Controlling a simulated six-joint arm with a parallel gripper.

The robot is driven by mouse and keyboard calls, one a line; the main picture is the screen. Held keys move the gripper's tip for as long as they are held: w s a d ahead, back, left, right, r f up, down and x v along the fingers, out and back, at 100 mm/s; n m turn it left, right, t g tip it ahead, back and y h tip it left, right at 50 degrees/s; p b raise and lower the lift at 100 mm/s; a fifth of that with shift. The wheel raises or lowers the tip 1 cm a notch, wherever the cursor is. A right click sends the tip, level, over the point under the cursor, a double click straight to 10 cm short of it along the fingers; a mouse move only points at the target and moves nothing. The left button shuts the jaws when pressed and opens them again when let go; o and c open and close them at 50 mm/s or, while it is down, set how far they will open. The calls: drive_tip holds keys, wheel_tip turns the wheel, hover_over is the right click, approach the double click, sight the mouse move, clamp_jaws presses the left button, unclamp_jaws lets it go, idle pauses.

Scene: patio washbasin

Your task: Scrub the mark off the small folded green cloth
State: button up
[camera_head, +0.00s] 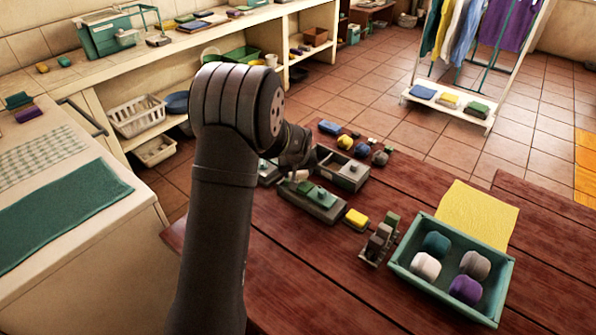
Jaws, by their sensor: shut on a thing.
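A small folded green cloth (320,196) appears to lie on a grey tray (322,214) on the red-brown table. Any mark on it is too small to make out. My gripper (299,176) is at the tray's back left, close to the green cloth. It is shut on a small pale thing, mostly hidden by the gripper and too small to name. I cannot tell whether that thing touches the cloth.
A grey two-part box (355,187) stands just behind the tray. A yellow block (356,219) and a small rack (372,258) stand to the right. A teal crate (420,282) holds several rolled cloths, by a flat yellow cloth (474,215). The table's front is clear.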

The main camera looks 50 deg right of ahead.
drive_tip(key=shift+f, duration=0.45)
idle(0.3)
